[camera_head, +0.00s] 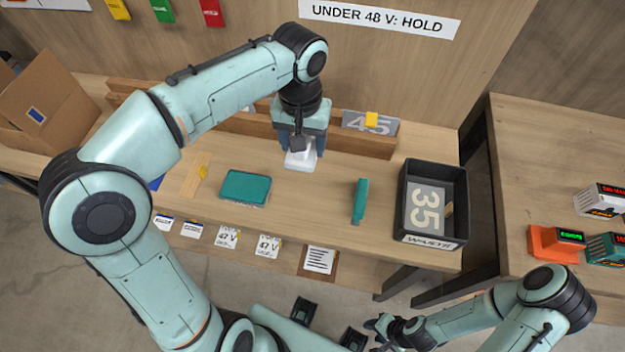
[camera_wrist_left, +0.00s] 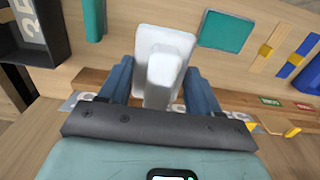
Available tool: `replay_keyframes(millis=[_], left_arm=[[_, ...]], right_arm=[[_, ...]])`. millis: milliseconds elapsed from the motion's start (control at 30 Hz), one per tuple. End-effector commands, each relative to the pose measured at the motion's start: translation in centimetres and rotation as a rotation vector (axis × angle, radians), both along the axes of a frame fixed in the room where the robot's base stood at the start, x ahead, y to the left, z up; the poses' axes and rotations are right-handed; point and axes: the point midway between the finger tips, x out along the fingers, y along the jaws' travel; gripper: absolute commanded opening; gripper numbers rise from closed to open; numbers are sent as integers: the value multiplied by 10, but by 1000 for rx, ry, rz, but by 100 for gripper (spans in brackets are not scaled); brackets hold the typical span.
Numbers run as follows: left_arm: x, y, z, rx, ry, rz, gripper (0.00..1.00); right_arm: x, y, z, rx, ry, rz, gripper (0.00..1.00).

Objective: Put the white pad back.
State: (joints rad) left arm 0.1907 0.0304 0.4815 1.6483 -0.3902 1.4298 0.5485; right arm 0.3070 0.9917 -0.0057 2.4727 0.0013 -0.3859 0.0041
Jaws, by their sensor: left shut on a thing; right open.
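The white pad (camera_head: 300,159) is a flat white plate with a raised white grip block. My left gripper (camera_head: 302,145) is over it at the back of the bench, pointing down. In the left wrist view the blue fingers (camera_wrist_left: 158,90) are shut on the block of the white pad (camera_wrist_left: 165,50). The plate is at or just above the wood; I cannot tell if it touches. My right gripper (camera_head: 378,328) is low at the bottom of the head view, away from the bench, open; its fingers are hard to make out.
A teal pad (camera_head: 245,187) and an upright teal piece (camera_head: 360,200) are on the bench (camera_head: 310,215). A wooden rail (camera_head: 240,124) runs behind. A cardboard box (camera_head: 45,100) is at the left.

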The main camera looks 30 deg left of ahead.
Motion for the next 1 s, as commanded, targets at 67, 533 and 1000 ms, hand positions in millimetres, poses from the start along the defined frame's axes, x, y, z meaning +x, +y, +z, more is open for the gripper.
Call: replay_keyframes(millis=[67, 533, 1000], left_arm=[[-1, 0, -15, 1, 5, 0, 39], [-3, 0, -134, 1, 6, -1, 39], [-3, 0, -185, 1, 5, -1, 39]], right_arm=[[-3, 0, -5, 0, 5, -1, 43], [-15, 0, -26, 0, 17, 0, 43], [-17, 0, -32, 0, 20, 0, 43]])
